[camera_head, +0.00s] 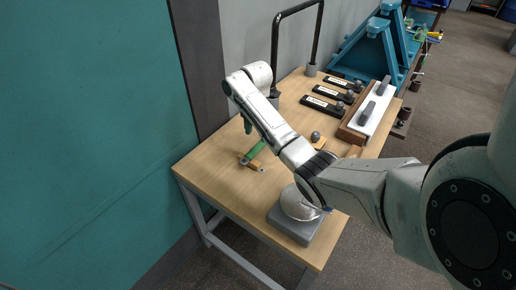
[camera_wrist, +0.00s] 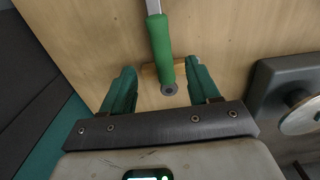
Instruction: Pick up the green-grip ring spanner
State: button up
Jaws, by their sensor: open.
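The green-grip ring spanner (camera_wrist: 161,50) lies on the wooden bench top, its green handle pointing toward my gripper in the wrist view. A small wooden block (camera_wrist: 150,74) shows under or beside the handle's end. The spanner's ring end is out of the wrist view. In the head view the green handle (camera_head: 254,151) lies near the front left of the bench. My gripper (camera_wrist: 157,83) is open, with one green finger on each side of the handle's end, apart from it. In the head view my arm partly hides the gripper.
Several black labelled tools (camera_head: 322,105), a white-topped wooden block (camera_head: 374,108) and a black frame (camera_head: 275,45) stand farther back. The bench's left edge is near the teal wall.

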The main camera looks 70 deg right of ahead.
aim_at(258, 145)
jog(key=shift+s+d+f, duration=0.1)
jog(key=shift+d+f, duration=0.05)
jog(key=shift+f, duration=1.45)
jog(key=shift+s+d+f, duration=0.1)
jog(key=shift+d+f, duration=0.05)
jog(key=shift+f, duration=1.45)
jog(key=shift+c, duration=0.3)
grip_shut()
